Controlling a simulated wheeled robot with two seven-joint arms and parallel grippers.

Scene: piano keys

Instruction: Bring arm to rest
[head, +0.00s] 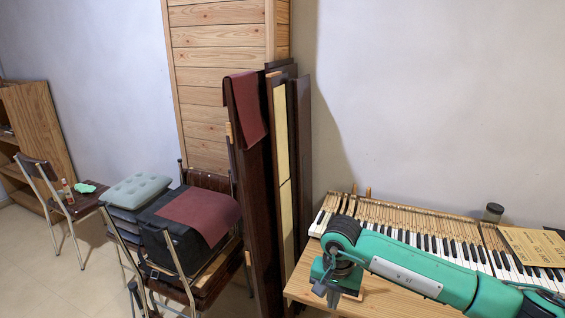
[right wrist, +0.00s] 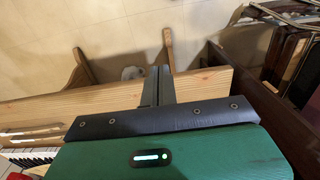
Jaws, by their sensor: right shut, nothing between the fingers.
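My right arm comes in from the lower right in the head view, teal, across the front of the piano keyboard (head: 455,247). My right gripper (head: 328,292) hangs at the left end of the wooden table (head: 385,300), pointing down. In the right wrist view its two dark fingers (right wrist: 158,84) are together with nothing between them. They show over the table's edge, with the floor beyond. The arm hides part of the keyboard and table. Some white and black keys also show at the lower left of the right wrist view (right wrist: 30,158). My left gripper is not in view.
A dark jar (head: 492,213) and a yellowish booklet (head: 533,245) sit on the right of the keyboard. Tall dark panels (head: 250,175) lean left of the table. Chairs stacked with a cushion (head: 138,190) and a dark red cloth (head: 200,215) stand farther left.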

